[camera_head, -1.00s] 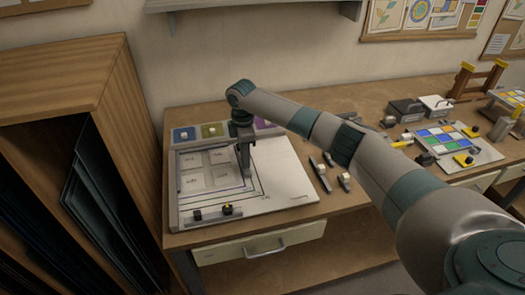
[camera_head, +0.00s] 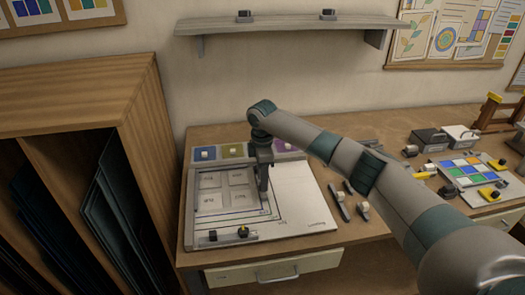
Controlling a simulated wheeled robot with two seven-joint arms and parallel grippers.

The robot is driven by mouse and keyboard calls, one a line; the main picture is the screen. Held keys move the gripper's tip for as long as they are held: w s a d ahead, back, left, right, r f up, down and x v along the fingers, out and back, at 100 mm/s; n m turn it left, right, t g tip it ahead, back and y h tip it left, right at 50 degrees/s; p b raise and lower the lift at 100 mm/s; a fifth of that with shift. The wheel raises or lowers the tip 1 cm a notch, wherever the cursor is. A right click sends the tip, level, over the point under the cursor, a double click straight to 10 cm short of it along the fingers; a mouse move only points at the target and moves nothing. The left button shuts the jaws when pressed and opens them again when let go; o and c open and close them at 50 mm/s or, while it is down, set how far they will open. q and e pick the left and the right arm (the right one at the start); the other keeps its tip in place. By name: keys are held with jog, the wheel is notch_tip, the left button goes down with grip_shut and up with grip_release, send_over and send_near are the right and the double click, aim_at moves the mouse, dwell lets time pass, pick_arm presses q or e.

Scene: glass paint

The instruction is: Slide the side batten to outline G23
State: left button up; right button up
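A white board (camera_head: 306,212) lies on the bench, with several pale panels (camera_head: 228,190) and nested dark outlines at its left. The outline labels are too small to read, so I cannot pick out G23. A batten with a dark and a yellow-topped knob (camera_head: 228,238) lies along the board's front left edge. My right gripper (camera_head: 264,198) points down over the board, just right of the panels and near the outlines' right side. Its fingers are too small to tell open from shut, and I cannot tell whether a side batten is under it. My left gripper is out of view.
Two loose dark strips with knobs (camera_head: 340,203) lie on the bench right of the board. Coloured trays (camera_head: 232,151) line its back edge. A colour-square panel (camera_head: 468,171) and dark box (camera_head: 429,139) stand further right. A wooden rack (camera_head: 75,95) rises at left.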

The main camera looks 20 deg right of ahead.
notch_tip(320, 180, up, 16)
jog(key=b, duration=0.4)
jog(key=shift+r+b, duration=0.15)
jog(key=shift+b, duration=0.15)
jog(key=shift+r, duration=0.15)
